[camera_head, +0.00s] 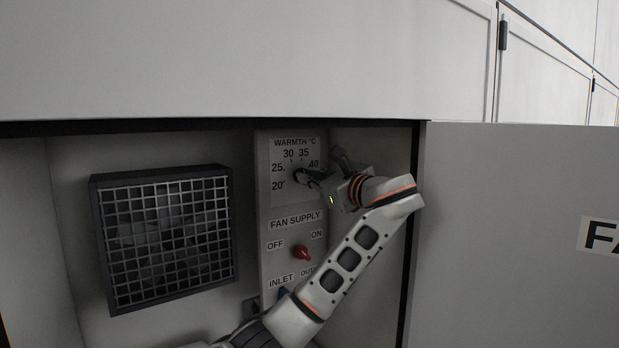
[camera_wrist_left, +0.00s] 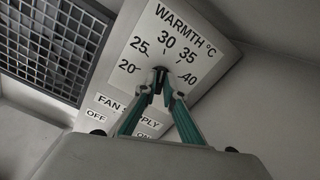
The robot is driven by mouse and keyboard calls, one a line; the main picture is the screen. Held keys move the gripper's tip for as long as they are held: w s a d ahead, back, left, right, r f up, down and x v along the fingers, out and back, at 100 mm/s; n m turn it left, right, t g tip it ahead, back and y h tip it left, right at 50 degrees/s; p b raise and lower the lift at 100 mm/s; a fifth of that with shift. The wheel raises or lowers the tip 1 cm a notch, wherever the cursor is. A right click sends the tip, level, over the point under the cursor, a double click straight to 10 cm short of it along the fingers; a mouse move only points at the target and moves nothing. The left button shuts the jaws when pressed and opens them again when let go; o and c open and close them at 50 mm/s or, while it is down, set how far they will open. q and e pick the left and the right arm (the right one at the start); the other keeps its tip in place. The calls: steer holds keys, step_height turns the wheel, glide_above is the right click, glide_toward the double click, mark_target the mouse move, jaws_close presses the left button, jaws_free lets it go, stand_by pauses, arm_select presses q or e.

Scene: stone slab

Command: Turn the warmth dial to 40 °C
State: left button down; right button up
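The warmth dial (camera_head: 298,175) is a small dark knob on a pale panel marked 20 to 40, under the words WARMTH °C. It also shows in the left wrist view (camera_wrist_left: 159,72), mostly covered by the fingertips. My left gripper (camera_head: 310,176) reaches it from the right. In the left wrist view its two green-sided fingers (camera_wrist_left: 158,88) converge on the dial, one on each side, and look shut on it. The 40 mark (camera_wrist_left: 180,79) lies right of the fingertips. The dial's pointer is too hidden to read. My right gripper is in no view.
Below the dial is a red fan supply switch (camera_head: 301,253) between OFF and ON labels. A grilled fan box (camera_head: 170,240) stands left of the panel. The open cabinet door (camera_head: 510,230) is at the right. My left arm covers the panel's lower right.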

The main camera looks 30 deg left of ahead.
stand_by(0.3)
arm_select(q)
steer(key=m, duration=1.7)
steer(key=shift+w+d+f+m, duration=0.1)
steer(key=shift+w+d+m, duration=0.05)
steer(key=shift+w+m, duration=0.15)
stand_by(0.5)
